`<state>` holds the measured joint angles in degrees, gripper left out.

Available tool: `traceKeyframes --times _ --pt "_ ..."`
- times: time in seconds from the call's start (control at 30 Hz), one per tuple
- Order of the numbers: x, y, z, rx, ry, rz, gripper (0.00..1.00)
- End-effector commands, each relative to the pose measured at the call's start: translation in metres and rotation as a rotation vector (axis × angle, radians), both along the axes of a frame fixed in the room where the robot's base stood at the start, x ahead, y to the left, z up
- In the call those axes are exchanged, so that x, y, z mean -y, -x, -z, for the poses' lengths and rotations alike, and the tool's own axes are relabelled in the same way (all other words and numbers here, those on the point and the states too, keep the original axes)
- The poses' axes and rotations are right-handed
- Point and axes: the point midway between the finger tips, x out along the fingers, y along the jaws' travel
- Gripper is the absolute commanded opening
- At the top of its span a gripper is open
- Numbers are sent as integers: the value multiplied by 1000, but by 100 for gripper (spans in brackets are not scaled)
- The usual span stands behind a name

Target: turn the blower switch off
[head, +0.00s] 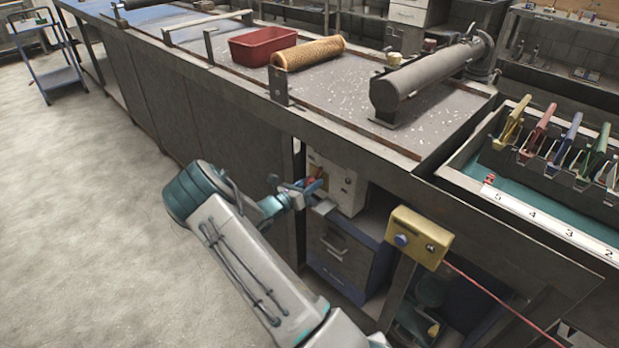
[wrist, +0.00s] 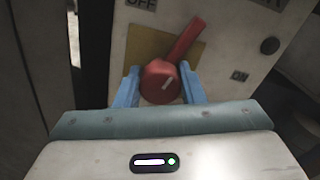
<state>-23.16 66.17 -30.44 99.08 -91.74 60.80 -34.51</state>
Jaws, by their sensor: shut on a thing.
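The blower switch is a red rotary handle (wrist: 160,80) on a light panel (wrist: 120,50) in the wrist view. Its lever points up and to the right, between the OFF label at the upper left and the ON label at the lower right. My gripper (wrist: 160,88) has its blue fingers on either side of the round red hub and is shut on it. In the head view, my gripper (head: 303,188) is at the panel (head: 342,188) under the bench, and the red switch (head: 311,184) is partly hidden by the fingers.
A yellow control box (head: 419,236) with a blue knob hangs to the right of the panel. A drawer unit (head: 340,255) is below. On the bench (head: 340,75) lie a red tray (head: 262,46), a mesh roll (head: 309,53) and a grey tube (head: 425,80).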

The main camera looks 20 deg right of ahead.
Motion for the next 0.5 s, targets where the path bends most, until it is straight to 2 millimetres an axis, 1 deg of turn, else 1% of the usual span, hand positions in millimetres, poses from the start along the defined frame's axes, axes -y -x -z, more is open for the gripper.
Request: traceKeyframes --times 0.2,0.5 --pt "0 2 0 -159 54 3 13" --pt "0 2 2 -292 102 2 13"
